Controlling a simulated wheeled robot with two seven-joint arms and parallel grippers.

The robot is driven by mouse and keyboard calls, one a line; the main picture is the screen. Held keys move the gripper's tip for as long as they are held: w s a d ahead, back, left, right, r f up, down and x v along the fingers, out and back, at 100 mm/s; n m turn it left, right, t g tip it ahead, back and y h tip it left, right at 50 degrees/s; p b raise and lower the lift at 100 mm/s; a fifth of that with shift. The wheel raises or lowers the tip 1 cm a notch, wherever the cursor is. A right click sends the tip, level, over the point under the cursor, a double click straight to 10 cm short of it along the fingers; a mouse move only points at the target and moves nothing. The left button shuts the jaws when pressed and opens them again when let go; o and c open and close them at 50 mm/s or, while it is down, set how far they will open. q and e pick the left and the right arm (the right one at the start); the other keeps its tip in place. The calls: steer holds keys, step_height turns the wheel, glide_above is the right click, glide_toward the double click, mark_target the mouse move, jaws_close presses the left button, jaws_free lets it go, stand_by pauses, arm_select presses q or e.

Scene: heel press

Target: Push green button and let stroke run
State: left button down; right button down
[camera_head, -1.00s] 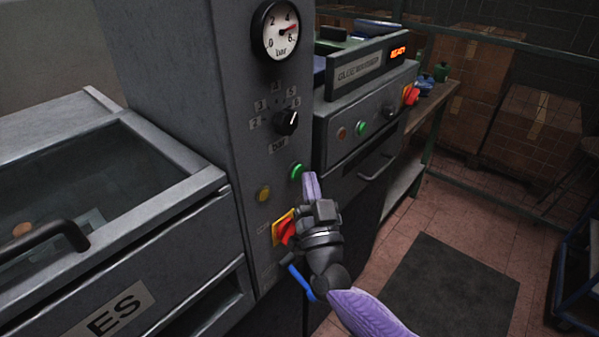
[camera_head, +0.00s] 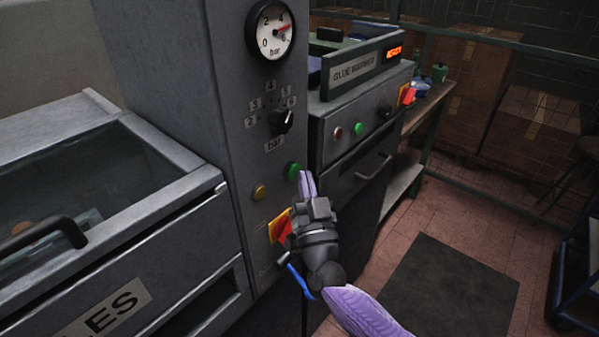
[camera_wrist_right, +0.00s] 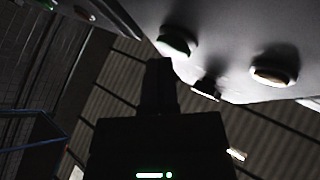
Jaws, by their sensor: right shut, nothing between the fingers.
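The green button (camera_head: 293,171) sits on the grey press column (camera_head: 215,120), below the dial. It also shows at the top of the right wrist view (camera_wrist_right: 176,42). My right gripper (camera_head: 304,174) is shut and empty. Its fingertips are beside the green button, at its right edge in the head view. In the right wrist view the dark fingers (camera_wrist_right: 158,75) point up toward the button, with their tips just below it. I cannot tell whether they touch it. My left gripper is not in view.
A yellow button (camera_head: 259,191) and a red rotary switch on a yellow plate (camera_head: 279,227) sit lower on the column. A pressure gauge (camera_head: 270,31) and a black dial (camera_head: 281,120) are above. A glue machine (camera_head: 350,80) stands to the right; open floor lies beyond my arm.

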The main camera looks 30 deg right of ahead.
steer(key=shift+r, duration=0.45)
stand_by(0.3)
steer(key=shift+a+f+p, duration=0.1)
steer(key=shift+p, duration=0.2)
steer(key=shift+s, duration=0.1)
steer(key=s, duration=0.1)
steer(key=s+d+p, duration=0.2)
steer(key=s, duration=0.1)
steer(key=shift+f, duration=0.35)
